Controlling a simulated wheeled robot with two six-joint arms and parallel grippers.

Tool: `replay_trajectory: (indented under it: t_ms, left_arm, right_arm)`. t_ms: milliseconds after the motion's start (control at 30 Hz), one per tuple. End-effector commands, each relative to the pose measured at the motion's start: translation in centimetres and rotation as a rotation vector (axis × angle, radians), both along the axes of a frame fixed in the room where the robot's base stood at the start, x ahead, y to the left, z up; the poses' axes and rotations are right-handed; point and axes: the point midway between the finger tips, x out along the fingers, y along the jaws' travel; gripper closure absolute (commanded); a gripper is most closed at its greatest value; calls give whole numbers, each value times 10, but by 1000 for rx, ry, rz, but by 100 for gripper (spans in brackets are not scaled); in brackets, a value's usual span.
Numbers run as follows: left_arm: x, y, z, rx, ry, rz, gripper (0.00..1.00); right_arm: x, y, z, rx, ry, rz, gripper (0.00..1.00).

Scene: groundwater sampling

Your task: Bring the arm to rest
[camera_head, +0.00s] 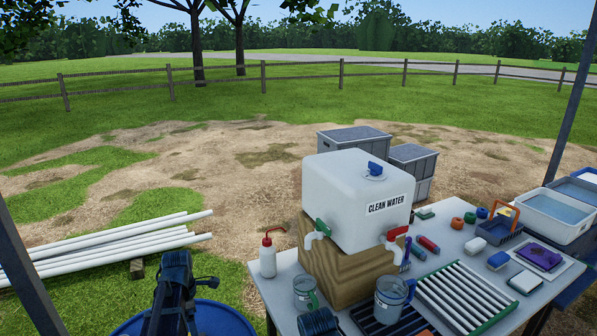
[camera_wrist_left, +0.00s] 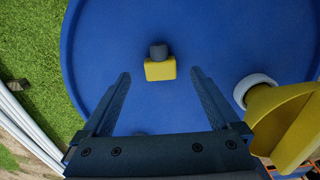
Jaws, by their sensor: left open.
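My left arm reaches in at the bottom left of the head view, over a blue drum (camera_head: 218,316). In the left wrist view my left gripper (camera_wrist_left: 160,74) is open, its two fingers apart, with nothing between them. The fingers point over the round blue drum top (camera_wrist_left: 215,35). A small yellow block with a dark round cap (camera_wrist_left: 160,70) lies on it just beyond the fingertips; I cannot tell how far below.
A table at right carries a clean water tank (camera_head: 350,195) on a wooden block (camera_head: 335,268), a red-topped bottle (camera_head: 268,258), jugs (camera_head: 391,298) and a rack (camera_head: 465,297). White pipes (camera_head: 110,243) lie left. A yellow object (camera_wrist_left: 285,125) is right of the gripper.

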Motion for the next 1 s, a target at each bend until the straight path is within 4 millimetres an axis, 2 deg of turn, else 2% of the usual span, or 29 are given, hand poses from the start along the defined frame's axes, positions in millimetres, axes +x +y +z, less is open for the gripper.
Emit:
replay_trajectory:
  t_ms: [33, 433, 500, 1000]
  left_arm:
    - [0, 0, -14, 0, 0, 0, 4]
    - [0, 0, -51, 0, 0, 0, 4]
    - [0, 0, -35, 0, 0, 0, 4]
    - [0, 0, 19, 0, 0, 0, 4]
  right_arm:
    - [0, 0, -14, 0, 0, 0, 3]
    - [0, 0, -51, 0, 0, 0, 3]
    - [0, 0, -35, 0, 0, 0, 3]
    - [0, 0, 19, 0, 0, 0, 3]
